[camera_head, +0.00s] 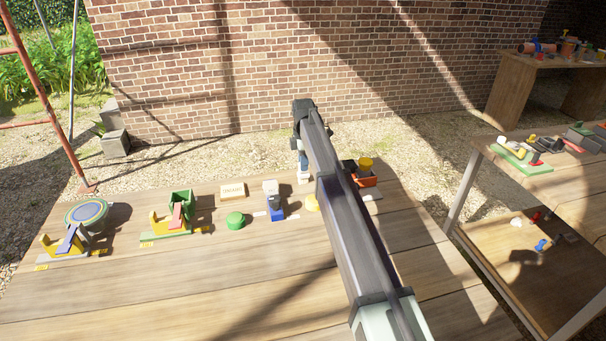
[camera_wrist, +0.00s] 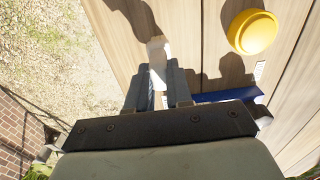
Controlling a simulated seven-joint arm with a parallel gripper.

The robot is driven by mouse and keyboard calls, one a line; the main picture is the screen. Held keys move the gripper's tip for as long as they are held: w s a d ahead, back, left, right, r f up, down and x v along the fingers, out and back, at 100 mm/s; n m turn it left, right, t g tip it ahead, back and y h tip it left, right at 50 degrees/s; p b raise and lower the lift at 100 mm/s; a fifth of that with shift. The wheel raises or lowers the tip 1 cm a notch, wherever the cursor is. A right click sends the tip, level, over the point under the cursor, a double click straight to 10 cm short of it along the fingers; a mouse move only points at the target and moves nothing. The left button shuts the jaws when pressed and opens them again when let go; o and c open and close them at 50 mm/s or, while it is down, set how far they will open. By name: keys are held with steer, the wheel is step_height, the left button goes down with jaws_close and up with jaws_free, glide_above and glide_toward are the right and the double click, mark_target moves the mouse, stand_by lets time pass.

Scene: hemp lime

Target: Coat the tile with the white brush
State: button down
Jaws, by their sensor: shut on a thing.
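My gripper (camera_wrist: 165,92) is shut on a white object (camera_wrist: 157,52), which I take to be the white brush; its far end points up in the wrist view. In the head view my gripper (camera_head: 303,172) is at the back of the wooden table, mostly hidden by my own arm. I cannot clearly tell which thing is the tile. A flat beige plate with dark marks (camera_head: 232,191) lies at the back of the table, left of my gripper. A blue block with a white and grey top (camera_head: 276,208) stands between them.
A yellow round object (camera_wrist: 252,32) and a blue strip (camera_wrist: 215,96) are beside my gripper. A green round piece (camera_head: 236,220), a green-and-yellow stand (camera_head: 178,215) and a blue-green disc (camera_head: 87,212) are to the left. The front table is clear.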

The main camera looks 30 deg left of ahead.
steer(key=shift+r, duration=0.1)
steer(key=shift+r, duration=2.9)
